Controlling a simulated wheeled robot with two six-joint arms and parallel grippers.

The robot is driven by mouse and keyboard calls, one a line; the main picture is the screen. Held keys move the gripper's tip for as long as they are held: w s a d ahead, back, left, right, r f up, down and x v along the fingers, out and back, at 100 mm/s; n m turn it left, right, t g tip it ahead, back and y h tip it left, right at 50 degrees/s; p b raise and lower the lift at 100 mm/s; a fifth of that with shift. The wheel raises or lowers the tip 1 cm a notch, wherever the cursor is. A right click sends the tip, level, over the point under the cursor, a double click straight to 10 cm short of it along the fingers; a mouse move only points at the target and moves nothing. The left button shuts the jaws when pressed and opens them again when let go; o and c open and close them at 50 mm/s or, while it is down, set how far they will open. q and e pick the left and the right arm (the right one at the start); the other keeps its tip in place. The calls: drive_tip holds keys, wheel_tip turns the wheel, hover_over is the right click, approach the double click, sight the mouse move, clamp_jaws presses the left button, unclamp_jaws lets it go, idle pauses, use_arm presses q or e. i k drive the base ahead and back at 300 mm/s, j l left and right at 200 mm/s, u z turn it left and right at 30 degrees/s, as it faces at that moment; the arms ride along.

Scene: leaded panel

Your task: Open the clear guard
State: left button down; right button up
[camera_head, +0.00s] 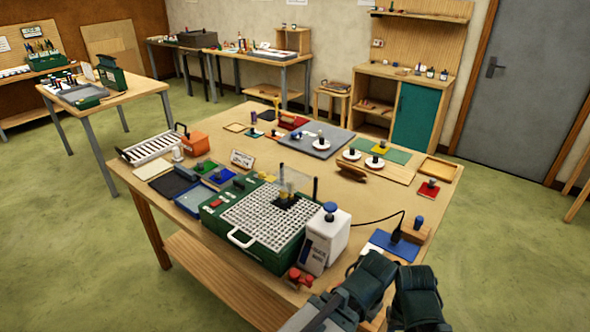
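The clear guard (298,180) is a small see-through plate standing above the grinder, beside a thin dark upright post. It is faint, and I cannot tell its exact tilt. The grinder (226,207) is a green box with a white grid top and a white front handle (241,239). A dark grinding head (285,200) sits on the grid below the guard. Dark links of my arm, probably the right, show at the bottom right, in front of the table's near right corner. My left gripper is not in view.
A white bottle with a blue cap (326,238) stands close at the grinder's right. Red knobs (299,277) lie at the near edge. A blue block (394,245) with a dark cable lies farther right. An orange box (194,139) and blue trays are left of the grinder.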

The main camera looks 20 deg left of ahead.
sight(261, 175)
drive_tip(key=j+z, duration=0.35)
drive_tip(key=j, duration=0.35)
drive_tip(key=k+j+z, duration=0.1)
drive_tip(key=j+z, duration=0.25)
drive_tip(key=j, duration=0.3)
drive_tip(key=k+j, duration=0.1)
drive_tip(key=j, duration=0.4)
drive_tip(key=j+z, duration=0.1)
drive_tip(key=j, duration=0.35)
drive_tip(key=k+j, duration=0.2)
drive_tip(key=j, duration=0.3)
drive_tip(key=k+j, duration=0.1)
drive_tip(key=j, duration=0.35)
drive_tip(key=k+j+z, duration=0.1)
drive_tip(key=j, duration=0.4)
drive_tip(key=k+j, duration=0.1)
drive_tip(key=j, duration=0.35)
drive_tip(key=k+j+z, duration=0.15)
drive_tip(key=k+j, duration=0.05)
drive_tip(key=k, duration=0.1)
